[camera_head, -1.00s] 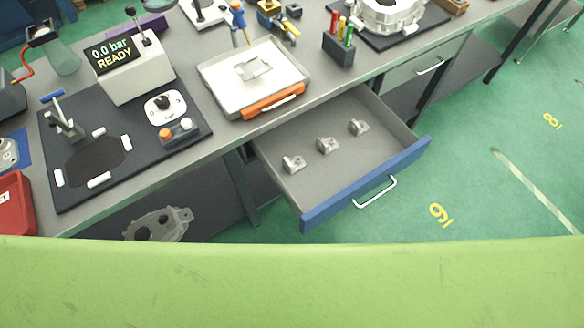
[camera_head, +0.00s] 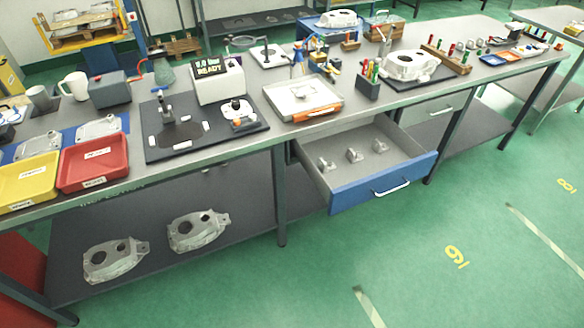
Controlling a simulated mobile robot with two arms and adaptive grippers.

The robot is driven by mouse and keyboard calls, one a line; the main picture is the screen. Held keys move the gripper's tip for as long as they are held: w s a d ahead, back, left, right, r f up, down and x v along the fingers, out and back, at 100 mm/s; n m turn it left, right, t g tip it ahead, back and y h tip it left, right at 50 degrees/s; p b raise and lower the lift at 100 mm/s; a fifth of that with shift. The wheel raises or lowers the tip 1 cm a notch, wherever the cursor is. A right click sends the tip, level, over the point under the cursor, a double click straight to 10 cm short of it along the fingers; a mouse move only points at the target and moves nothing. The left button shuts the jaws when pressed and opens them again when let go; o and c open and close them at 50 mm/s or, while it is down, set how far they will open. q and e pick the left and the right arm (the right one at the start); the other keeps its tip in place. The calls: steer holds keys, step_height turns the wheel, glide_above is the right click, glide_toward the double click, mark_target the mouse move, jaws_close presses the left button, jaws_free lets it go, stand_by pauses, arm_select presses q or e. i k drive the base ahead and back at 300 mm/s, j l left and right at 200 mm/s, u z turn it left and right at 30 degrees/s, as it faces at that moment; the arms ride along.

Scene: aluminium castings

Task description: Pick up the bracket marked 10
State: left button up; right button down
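Three small grey metal brackets stand apart in a row in an open drawer (camera_head: 318,180) with a blue front. The left bracket (camera_head: 326,164), the middle bracket (camera_head: 354,155) and the right bracket (camera_head: 379,146) are too small for any marking to be read, so I cannot tell which is marked 10. Neither of my grippers shows in the head view.
The workbench (camera_head: 250,150) carries a black test mat with a pressure unit (camera_head: 219,82), a white tray (camera_head: 300,98), a red bin (camera_head: 93,163) and a yellow bin (camera_head: 28,182). Castings (camera_head: 197,231) lie on the lower shelf. The green floor (camera_head: 400,260) in front is clear.

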mark_target(328, 166)
steer(key=l+u, duration=0.1)
steer(key=u, duration=0.4)
steer(key=i+l+u, duration=0.1)
steer(key=u, duration=0.4)
steer(key=l+u, duration=0.2)
steer(key=u, duration=0.3)
steer(key=l+u, duration=0.15)
steer(key=u, duration=0.35)
steer(key=k+l, duration=0.1)
steer(key=l, duration=0.35)
steer(key=k+l, duration=0.1)
steer(key=l, duration=0.8)
steer(key=k+l, duration=0.15)
steer(key=l, duration=0.3)
steer(key=k+l, duration=0.1)
steer(key=l, duration=0.4)
steer(key=k+l, duration=0.1)
steer(key=l, duration=0.35)
steer(key=k+l, duration=0.1)
steer(key=l, duration=0.35)
steer(key=u, duration=0.05)
